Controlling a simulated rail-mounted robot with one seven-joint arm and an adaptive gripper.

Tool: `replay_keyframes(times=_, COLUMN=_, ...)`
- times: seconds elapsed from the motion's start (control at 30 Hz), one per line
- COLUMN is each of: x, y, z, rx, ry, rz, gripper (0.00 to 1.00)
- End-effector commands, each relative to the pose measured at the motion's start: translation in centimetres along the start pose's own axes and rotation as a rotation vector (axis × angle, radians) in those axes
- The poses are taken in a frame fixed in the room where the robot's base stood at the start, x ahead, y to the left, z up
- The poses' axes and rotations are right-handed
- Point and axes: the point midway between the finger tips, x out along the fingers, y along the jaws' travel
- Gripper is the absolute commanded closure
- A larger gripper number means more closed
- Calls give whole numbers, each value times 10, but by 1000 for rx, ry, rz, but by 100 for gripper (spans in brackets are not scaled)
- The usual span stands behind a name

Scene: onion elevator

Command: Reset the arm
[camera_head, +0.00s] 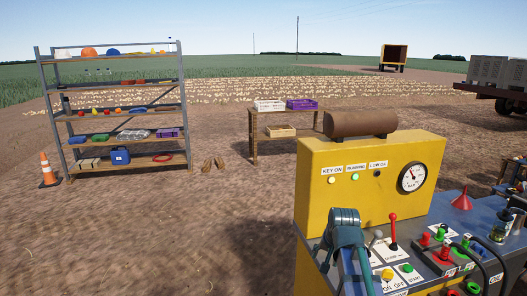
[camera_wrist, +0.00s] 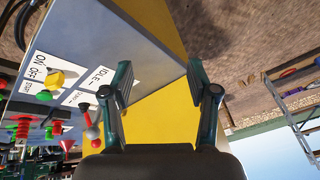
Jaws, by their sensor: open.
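My gripper (camera_wrist: 160,88) is open in the wrist view, with its two teal fingers spread apart and nothing between them. Behind the gap are the grey edge of the control desk (camera_wrist: 105,40) and the yellow engine panel (camera_wrist: 155,120). In the head view my teal arm end (camera_head: 345,228) stands over the left end of the desk, in front of the yellow panel (camera_head: 335,215). A red-knobbed lever (camera_head: 393,230) and a grey-knobbed lever (camera_head: 377,237) stand to its right. The yellow knob (camera_head: 387,274) and green button (camera_head: 407,267) are close by.
A red funnel (camera_head: 462,200) and more controls crowd the right. A shelf rack (camera_head: 115,110) and crate table (camera_head: 283,108) stand farther back. Open ground lies left of the desk.

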Motion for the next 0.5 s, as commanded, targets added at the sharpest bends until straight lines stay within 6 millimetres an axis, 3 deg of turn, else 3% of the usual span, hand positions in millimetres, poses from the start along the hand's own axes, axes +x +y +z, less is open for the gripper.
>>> replay_keyframes(times=0.2, x=75, y=25, z=58, rx=-98, ry=-101, rz=43, gripper=41)
replay_keyframes(times=0.5, x=163, y=64, z=154, rx=-216, ry=-261, rz=93, gripper=41)
